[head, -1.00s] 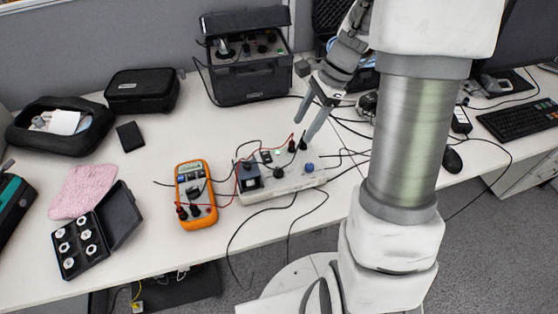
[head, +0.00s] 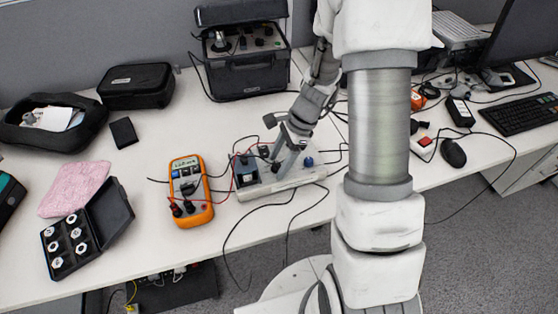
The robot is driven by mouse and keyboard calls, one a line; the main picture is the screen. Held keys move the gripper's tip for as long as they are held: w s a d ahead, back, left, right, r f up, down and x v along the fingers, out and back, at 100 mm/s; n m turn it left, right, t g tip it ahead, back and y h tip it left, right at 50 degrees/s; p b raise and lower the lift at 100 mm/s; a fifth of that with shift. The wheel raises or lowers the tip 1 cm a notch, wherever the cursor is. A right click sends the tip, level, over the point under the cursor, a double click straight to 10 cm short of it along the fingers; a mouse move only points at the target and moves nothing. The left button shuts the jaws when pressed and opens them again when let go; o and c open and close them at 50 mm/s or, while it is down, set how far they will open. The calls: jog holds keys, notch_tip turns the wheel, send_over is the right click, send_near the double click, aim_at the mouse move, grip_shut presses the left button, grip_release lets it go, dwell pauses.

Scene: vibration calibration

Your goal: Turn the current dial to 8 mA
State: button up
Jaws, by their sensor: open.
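A light grey calibration box (head: 264,189) stands on the desk with several knobs and leads on its top. A blue knob (head: 309,162) shows at its right end and a dark block (head: 246,170) at its left. Which knob is the current dial, and its setting, are too small to tell. My gripper (head: 279,158) is open and points down over the middle of the box, close to its top face. Its fingers hide part of the panel, and I cannot tell whether they touch a knob.
An orange multimeter (head: 189,190) lies left of the box, with red and black leads between them. A black case of white fittings (head: 68,243), a pink cloth (head: 75,188) and a black instrument case (head: 246,73) are on the desk. Loose cables hang over the front edge.

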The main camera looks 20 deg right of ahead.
grip_shut()
dwell(0.3)
jog(key=shift+r+n, duration=0.1)
jog(key=shift+n, duration=0.3)
jog(key=n+g+p, duration=0.1)
jog(key=n+p, duration=0.1)
jog(key=n, duration=0.1)
jog(key=shift+w+g, duration=0.15)
jog(key=shift+g, duration=0.25)
jog(key=shift+w+n+g+h+p, duration=0.1)
jog(key=shift+n+g+h+p, duration=0.25)
jog(key=shift+n, duration=0.9)
jog(key=shift+n+g+h+p, duration=0.25)
jog(key=shift+n+g, duration=0.1)
jog(key=shift+n, duration=0.9)
grip_release()
jog(key=shift+a, duration=0.1)
